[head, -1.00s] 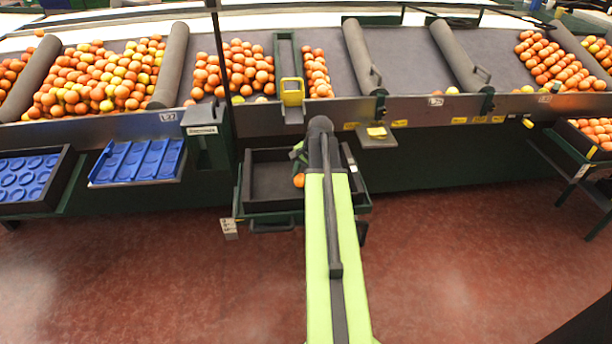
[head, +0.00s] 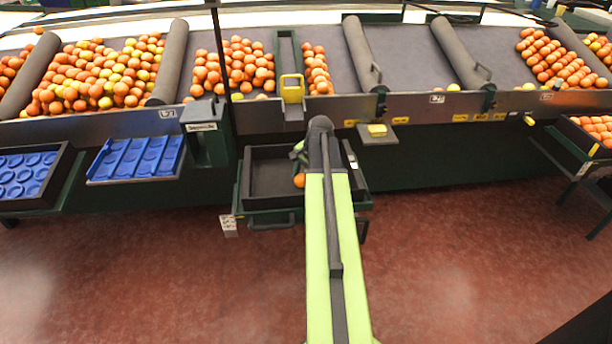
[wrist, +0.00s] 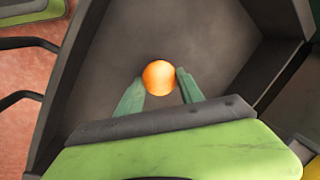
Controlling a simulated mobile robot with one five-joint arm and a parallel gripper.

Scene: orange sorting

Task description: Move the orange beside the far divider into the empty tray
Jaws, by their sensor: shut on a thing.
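My gripper (wrist: 162,90) is shut on a single orange (wrist: 158,76), with one green finger on each side of it in the wrist view. The orange (head: 299,180) also shows in the head view, just left of my arm's end. The gripper and orange are over or inside a dark tray (head: 258,180) below the belt's front edge. The tray's grey floor (wrist: 215,50) around the orange is bare. I cannot tell whether the orange touches the floor. My arm hides the tray's right part in the head view.
The sorting belt behind holds many oranges (head: 240,65) between grey roller dividers (head: 362,55). A yellow-handled part (head: 291,88) stands above the tray. Blue trays (head: 137,158) are at left, and a crate of oranges (head: 597,130) at right. The red floor is clear.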

